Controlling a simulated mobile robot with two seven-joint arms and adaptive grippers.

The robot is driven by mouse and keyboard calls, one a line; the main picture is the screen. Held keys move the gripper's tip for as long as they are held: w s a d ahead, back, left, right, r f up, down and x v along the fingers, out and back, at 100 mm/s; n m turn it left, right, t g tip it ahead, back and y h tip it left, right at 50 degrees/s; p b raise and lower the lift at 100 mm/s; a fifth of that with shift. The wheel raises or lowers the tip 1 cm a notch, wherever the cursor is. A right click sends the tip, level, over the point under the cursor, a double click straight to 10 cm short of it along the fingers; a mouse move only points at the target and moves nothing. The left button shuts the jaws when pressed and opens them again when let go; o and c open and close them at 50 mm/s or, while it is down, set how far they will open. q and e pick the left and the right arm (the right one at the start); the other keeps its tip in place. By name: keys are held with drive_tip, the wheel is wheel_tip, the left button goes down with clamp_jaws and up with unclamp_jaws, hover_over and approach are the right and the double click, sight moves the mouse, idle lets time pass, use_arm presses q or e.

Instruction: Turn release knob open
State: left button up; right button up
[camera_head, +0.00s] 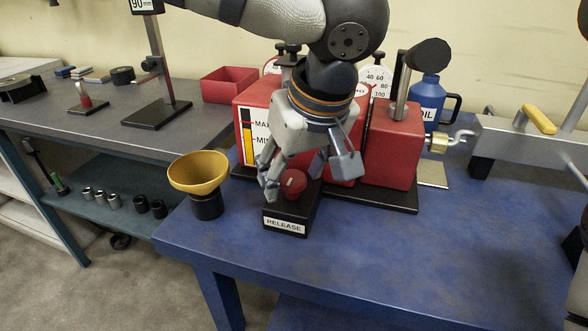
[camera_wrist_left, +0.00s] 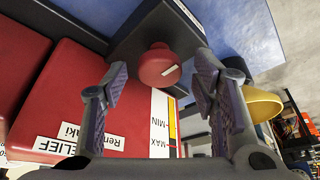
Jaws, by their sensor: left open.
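The release knob (camera_head: 293,182) is a red round knob with a pale mark across its face. It sits on a black block (camera_head: 290,215) with a white RELEASE label, on the blue bench. My left gripper (camera_head: 304,178) points down over it, its fingers spread to either side. In the left wrist view the knob (camera_wrist_left: 159,66) shows between and beyond the two open fingertips (camera_wrist_left: 161,78), with gaps on both sides. I see no clear contact.
A red machine with gauges (camera_head: 391,145) stands close behind the block. A yellow funnel (camera_head: 198,172) on a black stand is to the left. A blue oil can (camera_head: 427,102) stands behind right.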

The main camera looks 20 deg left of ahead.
use_arm(q)
drive_tip(key=c, duration=1.2)
drive_tip(key=shift+o, duration=0.2)
